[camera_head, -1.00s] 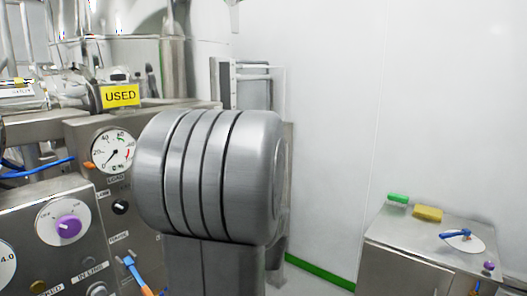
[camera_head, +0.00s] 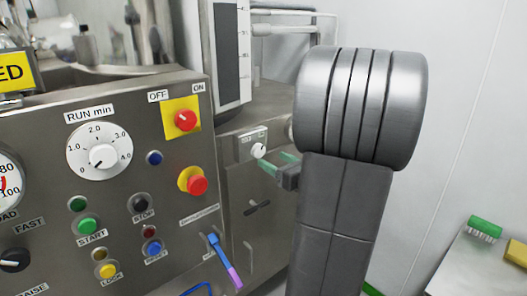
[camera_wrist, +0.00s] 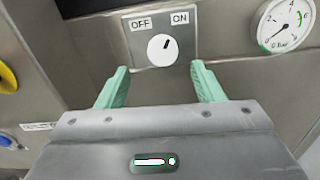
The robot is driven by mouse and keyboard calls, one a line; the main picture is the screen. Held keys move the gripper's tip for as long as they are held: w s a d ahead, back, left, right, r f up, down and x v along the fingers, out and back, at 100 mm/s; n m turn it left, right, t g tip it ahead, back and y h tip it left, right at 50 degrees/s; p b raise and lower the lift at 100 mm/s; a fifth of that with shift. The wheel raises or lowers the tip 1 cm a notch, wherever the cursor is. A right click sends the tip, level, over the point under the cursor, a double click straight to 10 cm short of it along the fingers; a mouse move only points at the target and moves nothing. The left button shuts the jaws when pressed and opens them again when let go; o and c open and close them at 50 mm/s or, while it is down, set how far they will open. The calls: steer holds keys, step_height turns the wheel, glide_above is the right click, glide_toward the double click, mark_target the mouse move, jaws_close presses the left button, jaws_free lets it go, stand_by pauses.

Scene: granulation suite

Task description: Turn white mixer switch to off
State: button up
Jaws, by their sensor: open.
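The white mixer switch (camera_wrist: 162,49) is a round knob on a small metal plate with OFF at the left and ON at the right. Its dark mark points up and slightly right, toward ON. In the head view the switch (camera_head: 259,150) sits on the recessed panel right of the main console. My gripper (camera_wrist: 160,70) is open, its two green fingers apart and pointing at the plate, one below each side of the knob. In the head view my gripper (camera_head: 274,161) is close to the knob; I cannot tell whether it touches.
A red switch on a yellow plate (camera_head: 181,119), also marked OFF and ON, is on the main console. A red emergency button (camera_head: 194,182) is below it. A pressure gauge (camera_wrist: 286,25) is right of the white switch. A blue-purple handle (camera_head: 224,262) sticks out low.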

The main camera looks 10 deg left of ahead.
mark_target(260, 151)
steer(key=x, duration=0.6)
steer(key=shift+w+a+p, duration=0.15)
steer(key=shift+w+p, duration=0.2)
steer(key=shift+p, duration=0.05)
steer(key=c, duration=1)
